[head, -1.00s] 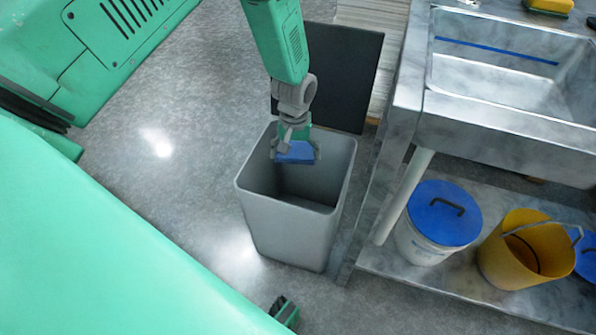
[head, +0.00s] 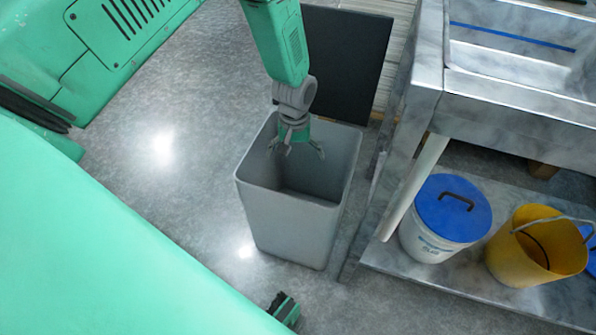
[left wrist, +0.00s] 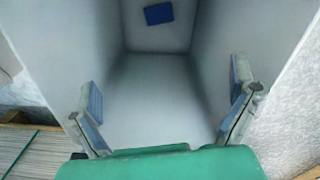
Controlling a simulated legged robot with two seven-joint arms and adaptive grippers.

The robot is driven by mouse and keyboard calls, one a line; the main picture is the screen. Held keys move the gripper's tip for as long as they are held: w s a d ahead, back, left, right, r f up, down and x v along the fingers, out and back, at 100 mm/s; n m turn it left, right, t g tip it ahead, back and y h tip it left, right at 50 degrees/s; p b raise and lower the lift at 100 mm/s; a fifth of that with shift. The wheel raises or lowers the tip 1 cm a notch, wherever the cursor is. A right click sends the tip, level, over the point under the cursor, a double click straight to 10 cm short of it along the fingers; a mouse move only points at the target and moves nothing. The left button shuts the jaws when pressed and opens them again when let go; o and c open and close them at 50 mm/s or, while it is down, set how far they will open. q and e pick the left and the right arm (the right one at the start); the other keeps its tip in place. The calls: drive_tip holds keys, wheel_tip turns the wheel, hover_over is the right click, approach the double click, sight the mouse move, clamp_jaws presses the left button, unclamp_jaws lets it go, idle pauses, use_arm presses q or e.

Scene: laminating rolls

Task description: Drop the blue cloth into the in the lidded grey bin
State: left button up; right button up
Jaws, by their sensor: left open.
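The grey bin (head: 297,230) stands upright on the floor. Its dark lid (head: 348,65) is swung open at the back. My left gripper (head: 296,152) is over the bin's mouth, pointing down into it, with its fingers spread and nothing between them. The blue cloth (left wrist: 158,13) lies inside the bin, small and far below, at the top of the left wrist view. The head view does not show the cloth. In the left wrist view, my open left fingers (left wrist: 167,108) frame the pale inside of the bin.
A metal sink bench (head: 520,110) stands close to the bin's right. Its low shelf (head: 400,262) holds a white bucket with a blue lid (head: 453,208) and a yellow bucket (head: 525,262). Grey floor (head: 160,190) left of the bin is clear.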

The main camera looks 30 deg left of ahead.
use_arm(q)
wheel_tip(320, 180, up, 12)
idle(0.4)
drive_tip(key=shift+d+f, duration=0.1)
drive_tip(key=shift+d, duration=0.05)
